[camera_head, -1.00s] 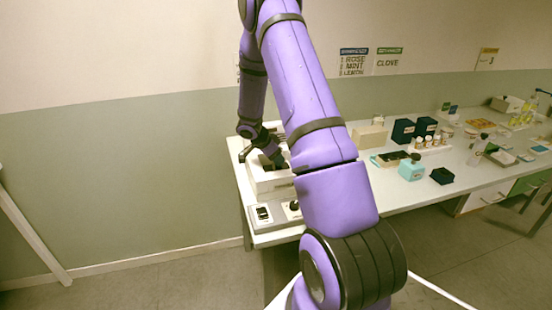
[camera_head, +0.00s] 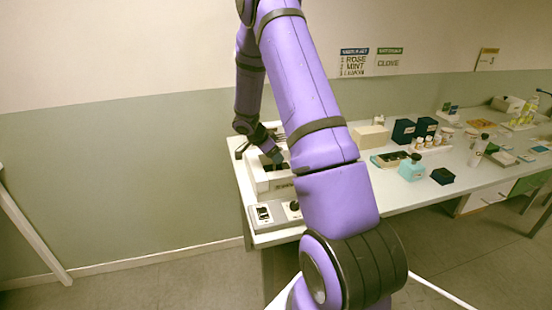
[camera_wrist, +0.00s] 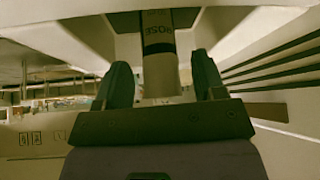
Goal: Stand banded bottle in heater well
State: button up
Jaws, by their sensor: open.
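A bottle (camera_wrist: 160,60) with a pale label reading "ROSE" and a dark band shows in the wrist view. It stands between the two dark fingers of my gripper (camera_wrist: 162,84), which are spread with a gap visible on each side of it. Its top is cut off by the frame edge, and its base is hard to make out. In the head view my gripper (camera_head: 276,156) is over the white heater box (camera_head: 262,183) at the table's left end. The bottle and the well cannot be told apart there.
A control unit with a dark switch (camera_head: 264,213) sits in front of the heater. My arm hides the table's middle.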

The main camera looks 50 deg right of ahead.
jog(key=s+a+r+n+t+y, duration=0.1)
jog(key=a+r+n, duration=0.2)
jog(key=a+r, duration=0.55)
jog(key=s+a+r+n+t, duration=0.15)
jog(key=a+r, duration=0.35)
jog(key=r, duration=0.7)
jog(key=s+a+r+n+t+y, duration=0.2)
jog(key=s+a+r+n, duration=0.4)
jog(key=s+a+n, duration=0.3)
jog(key=s+a+r+n+t+y, duration=0.3)
jog(key=s+a+r+n, duration=0.3)
jog(key=s+a, duration=0.5)
jog(key=s+n, duration=0.2)
jog(key=s, duration=0.2)
jog(key=shift+n, duration=0.35)
